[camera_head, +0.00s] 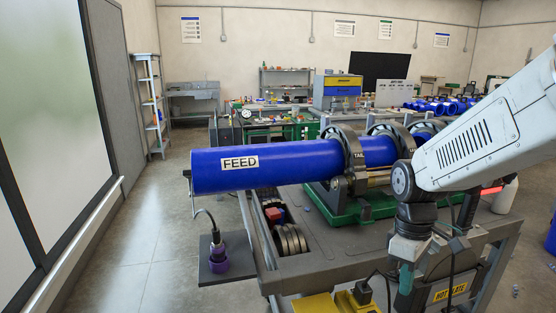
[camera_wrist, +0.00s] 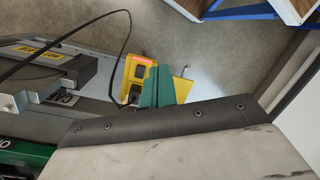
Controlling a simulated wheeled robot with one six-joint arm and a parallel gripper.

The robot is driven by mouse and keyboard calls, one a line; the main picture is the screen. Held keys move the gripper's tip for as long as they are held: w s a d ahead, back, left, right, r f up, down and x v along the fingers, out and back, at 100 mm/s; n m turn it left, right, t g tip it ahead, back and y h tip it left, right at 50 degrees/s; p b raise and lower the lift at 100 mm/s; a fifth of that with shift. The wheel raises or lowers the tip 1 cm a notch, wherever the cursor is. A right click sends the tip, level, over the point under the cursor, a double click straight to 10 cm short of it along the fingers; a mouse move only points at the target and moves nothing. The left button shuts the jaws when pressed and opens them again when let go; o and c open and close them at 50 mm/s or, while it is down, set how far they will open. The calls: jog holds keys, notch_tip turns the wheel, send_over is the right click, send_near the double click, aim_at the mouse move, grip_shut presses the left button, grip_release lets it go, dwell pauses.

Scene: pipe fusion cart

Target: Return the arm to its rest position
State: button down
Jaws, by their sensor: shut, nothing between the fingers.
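My arm (camera_head: 480,140) reaches in from the right in the head view and bends down at its wrist. My gripper (camera_head: 405,279) points down over the front right part of the cart, with teal fingertips. In the wrist view the teal fingers (camera_wrist: 166,92) are together, with nothing seen between them. They appear in front of a yellow device (camera_wrist: 137,74), and I cannot tell whether they touch it. The yellow device also shows at the bottom of the head view (camera_head: 350,303).
A blue pipe (camera_head: 290,165) labelled FEED lies in the black clamp rings (camera_head: 347,160) of the green-based machine, left of my arm. The cart (camera_head: 330,262) carries a hot plate label (camera_head: 450,291) at its right. A black cable (camera_wrist: 95,25) crosses the wrist view. Open floor (camera_head: 150,240) lies left.

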jog(key=s+r+m+t, duration=0.1)
jog(key=s+r+m, duration=0.3)
jog(key=s, duration=0.4)
jog(key=s+r+m+t, duration=0.2)
jog(key=s+r+m, duration=0.2)
jog(key=s, duration=0.4)
jog(key=shift+s+d+r+m, duration=0.3)
jog(key=shift+d+r+m, duration=0.1)
jog(key=shift+r, duration=0.45)
jog(key=c, duration=1.2)
grip_release()
jog(key=shift+r, duration=0.3)
jog(key=n+g, duration=0.1)
jog(key=n, duration=0.2)
send_over(372, 312)
notch_tip(372, 312, down, 22)
jog(key=shift+f, duration=0.2)
notch_tip(372, 312, down, 8)
jog(key=shift+r, duration=0.2)
